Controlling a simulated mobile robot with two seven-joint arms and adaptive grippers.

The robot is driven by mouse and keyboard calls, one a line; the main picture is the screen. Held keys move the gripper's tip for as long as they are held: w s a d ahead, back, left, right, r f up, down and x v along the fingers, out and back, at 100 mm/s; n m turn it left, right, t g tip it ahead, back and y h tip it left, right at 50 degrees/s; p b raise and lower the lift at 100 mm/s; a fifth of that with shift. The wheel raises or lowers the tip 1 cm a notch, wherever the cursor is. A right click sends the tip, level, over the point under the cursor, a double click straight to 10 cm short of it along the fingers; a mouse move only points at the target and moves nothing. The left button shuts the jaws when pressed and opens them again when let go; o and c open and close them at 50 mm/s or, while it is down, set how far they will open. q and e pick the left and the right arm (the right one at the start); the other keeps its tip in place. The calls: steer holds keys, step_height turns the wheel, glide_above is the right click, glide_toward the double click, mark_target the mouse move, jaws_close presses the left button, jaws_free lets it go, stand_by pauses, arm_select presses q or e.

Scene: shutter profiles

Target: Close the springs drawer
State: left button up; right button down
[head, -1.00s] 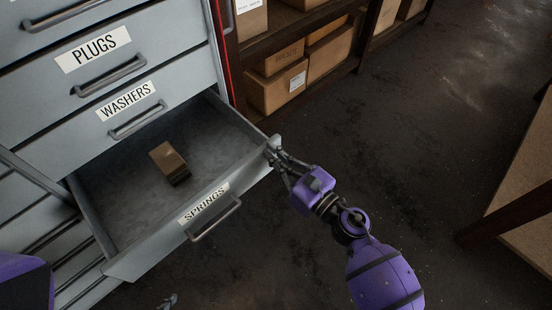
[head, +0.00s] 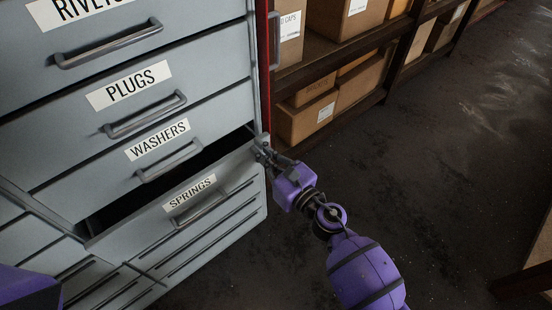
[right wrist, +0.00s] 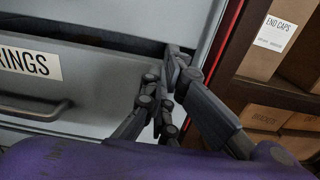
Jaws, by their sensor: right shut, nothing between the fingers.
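The springs drawer (head: 222,177) is a grey metal drawer with a white SPRINGS label and a bar handle. It stands a little way out of the cabinet, with a dark gap above its front. Its inside is in shadow and I see no contents. My right gripper (head: 263,146) is shut and empty at the upper right corner of the drawer front. In the right wrist view the shut fingers (right wrist: 175,65) are at the drawer front's right end, seemingly touching it. My left gripper is not in view.
The washers drawer (head: 105,172) above is shut, as is the plugs drawer (head: 75,125). A wooden shelf (head: 300,75) with cardboard boxes (head: 307,118) stands right of the cabinet, behind a red upright. The dark floor (head: 430,190) at the right is clear.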

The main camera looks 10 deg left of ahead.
steer(key=shift+x, duration=0.9)
